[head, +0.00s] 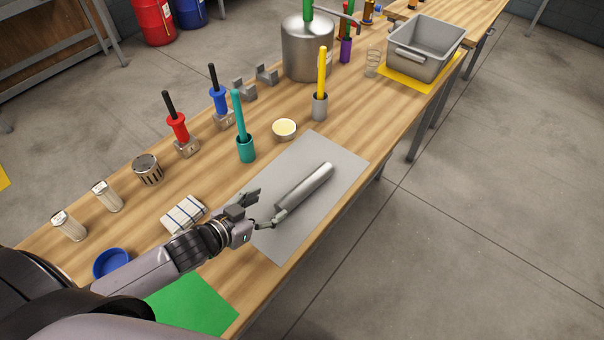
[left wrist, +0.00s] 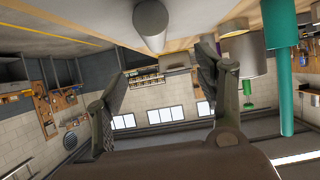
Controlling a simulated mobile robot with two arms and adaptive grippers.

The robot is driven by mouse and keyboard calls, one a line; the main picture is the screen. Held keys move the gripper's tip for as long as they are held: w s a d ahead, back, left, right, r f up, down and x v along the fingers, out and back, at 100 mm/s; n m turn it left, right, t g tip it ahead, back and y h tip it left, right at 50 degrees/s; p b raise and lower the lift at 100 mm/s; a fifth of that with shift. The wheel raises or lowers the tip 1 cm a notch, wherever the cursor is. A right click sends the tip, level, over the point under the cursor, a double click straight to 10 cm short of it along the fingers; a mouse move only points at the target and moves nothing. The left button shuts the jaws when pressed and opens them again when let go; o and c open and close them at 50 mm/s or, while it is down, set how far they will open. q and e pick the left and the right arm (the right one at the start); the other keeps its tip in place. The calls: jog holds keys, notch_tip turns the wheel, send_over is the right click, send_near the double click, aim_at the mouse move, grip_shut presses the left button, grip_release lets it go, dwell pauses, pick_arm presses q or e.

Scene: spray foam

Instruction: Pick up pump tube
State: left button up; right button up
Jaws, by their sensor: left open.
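A grey metal tube (head: 304,192), which looks like the pump tube, lies on its side on a grey mat (head: 335,158). I cannot tell whether the lower finger touches the tube's tip. In the left wrist view, which looks upside down, the tube (left wrist: 153,22) shows end-on at the top, beyond and between the two open fingers (left wrist: 162,75). My right gripper is not in view.
A yellow tool in a grey cup (head: 319,104) stands behind. A grey bin (head: 425,50) sits farther back. The table's right edge is close to the mat.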

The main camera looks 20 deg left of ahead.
aim_at(304, 185)
pick_arm(q)
jog(key=shift+w+d+f, duration=0.15)
jog(key=shift+w+d, duration=0.55)
jog(key=shift+d, duration=0.3)
jog(key=p+x, duration=0.1)
jog(key=x, duration=0.2)
jog(key=shift+w+d+f, duration=0.1)
jog(key=shift+w+d, duration=0.05)
jog(key=shift+w, duration=0.1)
jog(key=x, duration=0.3)
jog(key=shift+w+f, duration=0.25)
jog(key=shift+w+d+f+p, duration=0.15)
jog(key=shift+w+f+p, duration=0.15)
jog(key=shift+w, duration=0.3)
jog(key=shift+w+d, duration=0.1)
jog(key=shift+w, duration=0.25)
jog(key=x, duration=0.1)
jog(key=p+x, duration=0.1)
jog(key=x, duration=0.1)
jog(key=shift+w+r, duration=0.15)
jog(key=shift+w, duration=0.2)
jog(key=shift+w+d+f, duration=0.2)
jog(key=shift+w+f, duration=0.05)
jog(key=shift+w, duration=0.05)
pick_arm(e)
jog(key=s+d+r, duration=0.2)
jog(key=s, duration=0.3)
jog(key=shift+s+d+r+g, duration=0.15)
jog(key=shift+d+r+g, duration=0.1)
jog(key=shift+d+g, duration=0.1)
